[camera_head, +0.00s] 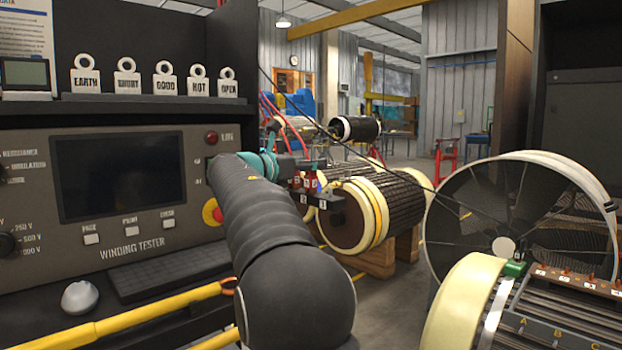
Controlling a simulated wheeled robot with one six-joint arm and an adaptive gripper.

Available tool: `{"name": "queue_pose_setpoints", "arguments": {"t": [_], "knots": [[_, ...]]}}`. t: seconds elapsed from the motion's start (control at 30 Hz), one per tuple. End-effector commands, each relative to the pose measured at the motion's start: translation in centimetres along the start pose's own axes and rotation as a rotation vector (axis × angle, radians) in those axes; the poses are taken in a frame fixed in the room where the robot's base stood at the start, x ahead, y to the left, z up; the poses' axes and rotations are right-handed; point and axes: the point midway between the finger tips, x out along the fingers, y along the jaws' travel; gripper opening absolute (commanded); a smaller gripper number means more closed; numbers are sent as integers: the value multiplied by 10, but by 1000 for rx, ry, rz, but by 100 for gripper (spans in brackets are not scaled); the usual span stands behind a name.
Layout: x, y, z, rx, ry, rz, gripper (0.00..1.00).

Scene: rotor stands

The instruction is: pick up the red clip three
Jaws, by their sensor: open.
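Small red clips (311,184) stand upright in a dark holder bar (331,214) in front of a wound rotor, right of my arm. The bar carries small white number tags, too small to read surely, so I cannot tell which clip is number three. My arm reaches forward from the bottom centre. My gripper (288,168) is at its far end, beside the clips at their left, small and partly hidden by my wrist. It is open, and I see nothing held in it. I cannot tell whether it touches a clip.
The winding tester (120,205) stands close on the left, with a yellow rail (150,315) before it. Wound rotors (385,210) lie on wooden blocks behind the clips. A nearer rotor (460,310) with a terminal strip and a large round fan guard (480,215) fill the right.

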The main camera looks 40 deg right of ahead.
Motion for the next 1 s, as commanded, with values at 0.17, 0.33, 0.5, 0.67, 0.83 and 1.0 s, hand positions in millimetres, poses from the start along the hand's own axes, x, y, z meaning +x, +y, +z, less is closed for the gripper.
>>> {"name": "queue_pose_setpoints", "arguments": {"t": [0.17, 0.33, 0.5, 0.67, 0.83, 1.0], "knots": [[5, 0, 0, 0, 0, 2, 57], [4, 0, 0, 0, 0, 2, 37], [4, 0, 0, 0, 0, 2, 0], [4, 0, 0, 0, 0, 1, 0], [4, 0, 2, 0, 0, 1, 0], [4, 0, 13, 2, -1, 1, 0]]}}
